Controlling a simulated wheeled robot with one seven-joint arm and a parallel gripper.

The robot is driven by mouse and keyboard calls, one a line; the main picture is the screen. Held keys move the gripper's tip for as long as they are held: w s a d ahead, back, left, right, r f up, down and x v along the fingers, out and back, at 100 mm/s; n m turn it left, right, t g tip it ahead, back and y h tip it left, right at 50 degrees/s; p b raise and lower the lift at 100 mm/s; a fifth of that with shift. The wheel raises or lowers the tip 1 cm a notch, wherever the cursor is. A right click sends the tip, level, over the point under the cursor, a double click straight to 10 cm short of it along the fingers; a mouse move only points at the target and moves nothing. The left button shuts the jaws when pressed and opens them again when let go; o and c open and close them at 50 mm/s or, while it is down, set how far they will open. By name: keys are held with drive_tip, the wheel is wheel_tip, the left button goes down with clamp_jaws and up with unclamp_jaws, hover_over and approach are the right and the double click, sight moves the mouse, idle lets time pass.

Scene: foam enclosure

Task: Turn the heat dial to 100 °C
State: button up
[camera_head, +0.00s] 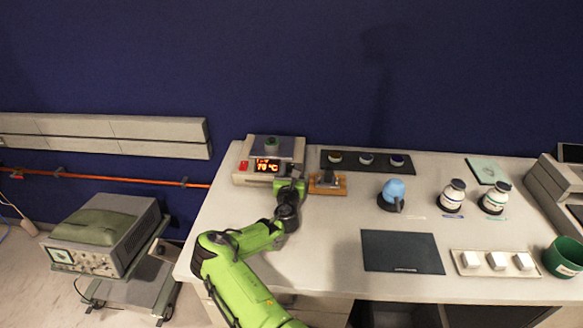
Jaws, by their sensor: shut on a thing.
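The hot plate (240,176) stands at the back left of the bench. Its lit orange display (267,166) appears to read 70 °C. A red switch (243,166) is on the left of its front. My gripper (290,186) is at the right of the hot plate's front face, shut on the heat dial. The dial itself is hidden behind the gripper. A small vessel with a green top (271,144) sits on the plate.
A wooden block stand (327,184) is close to the right of my gripper. A dark tray (371,169) with several small jars is behind it. A blue-topped item (393,192), white bottles (453,194) and a dark mat (402,252) are farther right. The bench's front left is partly clear.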

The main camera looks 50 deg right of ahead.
drive_tip(key=shift+w+a+m+g+h, duration=0.15)
drive_tip(key=shift+m+g+h, duration=0.45)
drive_tip(key=shift+g, duration=0.4)
drive_tip(key=o, duration=1)
drive_tip(key=shift+o, duration=0.2)
